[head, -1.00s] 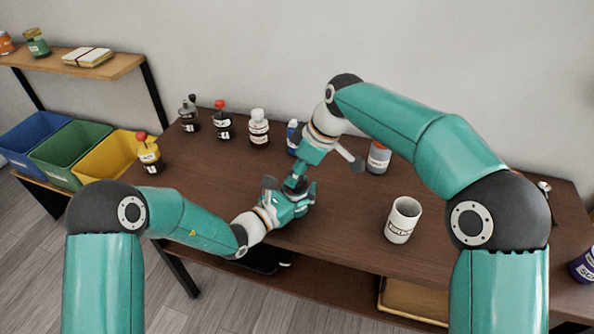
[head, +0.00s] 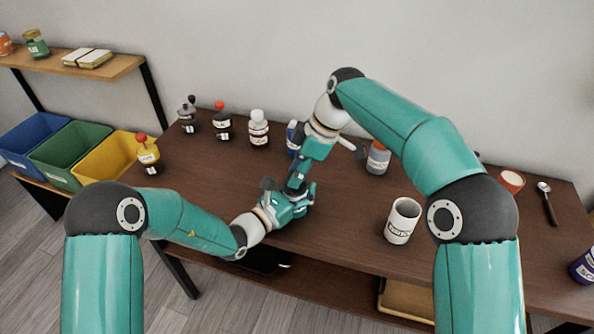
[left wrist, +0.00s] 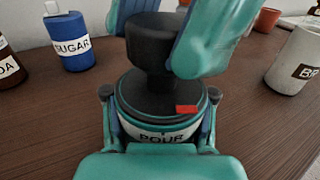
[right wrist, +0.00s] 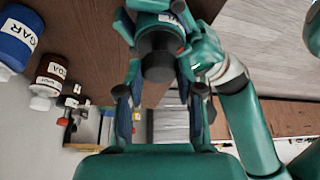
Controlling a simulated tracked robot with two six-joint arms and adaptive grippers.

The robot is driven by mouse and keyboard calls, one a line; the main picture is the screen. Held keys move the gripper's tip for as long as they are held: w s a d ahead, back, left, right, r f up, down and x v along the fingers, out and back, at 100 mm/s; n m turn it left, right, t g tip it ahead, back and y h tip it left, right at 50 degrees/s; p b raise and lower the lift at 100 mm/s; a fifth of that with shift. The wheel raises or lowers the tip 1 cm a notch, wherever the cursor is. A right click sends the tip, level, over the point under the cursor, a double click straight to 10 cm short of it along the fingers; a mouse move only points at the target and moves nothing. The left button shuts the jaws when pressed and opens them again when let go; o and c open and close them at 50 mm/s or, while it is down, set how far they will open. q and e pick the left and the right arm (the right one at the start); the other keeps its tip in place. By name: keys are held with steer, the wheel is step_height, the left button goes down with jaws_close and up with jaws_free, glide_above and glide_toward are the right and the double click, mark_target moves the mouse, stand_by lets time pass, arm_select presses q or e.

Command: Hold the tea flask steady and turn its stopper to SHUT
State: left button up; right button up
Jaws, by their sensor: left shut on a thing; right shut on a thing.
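The tea flask is mostly hidden by my grippers in the head view. In the left wrist view the flask (left wrist: 135,129) stands upright, with a black knobbed stopper (left wrist: 150,45) on top. A red mark on the stopper's base sits right of the word POUR on the flask's pale band. The word SHUT is not visible. My left gripper (head: 297,203) is shut on the flask's body from the front. My right gripper (head: 295,187) comes from above and is shut on the stopper; the stopper (right wrist: 158,66) also shows between its fingers in the right wrist view.
Several bottles line the back, including a blue sugar jar (left wrist: 68,42) and a grey-bodied jar (head: 377,158). The front middle of the table is clear.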

steer(key=o, duration=1.1)
steer(key=shift+w+d, duration=0.25)
steer(key=shift+c, duration=0.2)
steer(key=shift+o, duration=0.6)
steer(key=shift+s+a, duration=0.1)
steer(key=shift+r, duration=0.1)
steer(key=v, duration=1.1)
steer(key=shift+r, duration=0.3)
arm_select(q)
steer(key=o, duration=1.5)
steer(key=shift+s+a, duration=0.1)
